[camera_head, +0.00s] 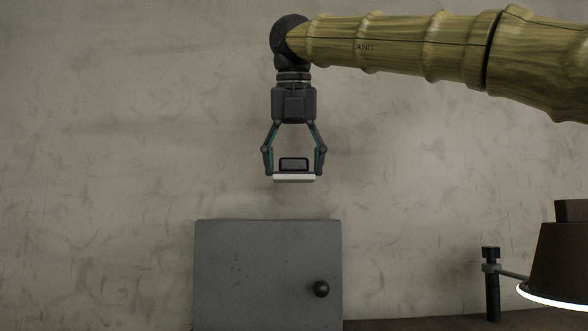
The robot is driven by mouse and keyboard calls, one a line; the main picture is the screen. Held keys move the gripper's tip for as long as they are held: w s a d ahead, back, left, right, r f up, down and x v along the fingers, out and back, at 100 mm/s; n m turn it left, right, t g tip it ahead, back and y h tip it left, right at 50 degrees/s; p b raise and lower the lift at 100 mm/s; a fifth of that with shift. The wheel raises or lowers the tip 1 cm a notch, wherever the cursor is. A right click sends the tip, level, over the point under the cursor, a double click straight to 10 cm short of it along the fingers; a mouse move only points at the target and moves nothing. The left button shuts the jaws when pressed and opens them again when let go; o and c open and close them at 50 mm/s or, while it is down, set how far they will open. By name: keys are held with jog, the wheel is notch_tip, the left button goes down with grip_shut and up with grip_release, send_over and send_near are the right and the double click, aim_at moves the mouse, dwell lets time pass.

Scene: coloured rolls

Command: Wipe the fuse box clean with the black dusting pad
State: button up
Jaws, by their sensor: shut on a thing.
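The fuse box (262,275) is a grey box with a round black knob at the right of its front, at the bottom centre of the head view. A few small faint dark marks show on its front. My gripper (294,170) points down above the box and is shut on the dusting pad (294,164). The pad has a black upper part and a pale, flat underside, held about level. A clear gap lies between the pad and the top of the box. The box's lower edge is at the frame's bottom edge.
A brown lamp shade (562,255) with a lit lower rim stands at the right, joined to a dark post (491,285). A dark brown surface (415,325) shows along the bottom right. A plain mottled wall (110,150) fills the back. The space left of the box is clear.

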aim_at(294, 177)
jog(key=s, duration=0.1)
jog(key=s+f, duration=0.1)
jog(key=s, duration=0.1)
jog(key=shift+s, duration=0.2)
jog(key=w+f, duration=0.3)
jog(key=f, duration=0.1)
jog(key=shift+w, duration=0.2)
jog(key=shift+s+r, duration=0.1)
jog(key=shift+s, duration=1.05)
jog(key=shift+w+f, duration=0.3)
jog(key=shift+w, duration=0.45)
jog(key=shift+s+r, duration=0.2)
jog(key=shift+s, duration=0.35)
jog(key=shift+w+f, duration=0.3)
jog(key=shift+w, duration=0.1)
jog(key=shift+s+f, duration=0.1)
jog(key=shift+s, duration=0.05)
jog(key=shift+s, duration=0.1)
jog(key=shift+f+b, duration=0.25)
jog(key=shift+b, duration=0.15)
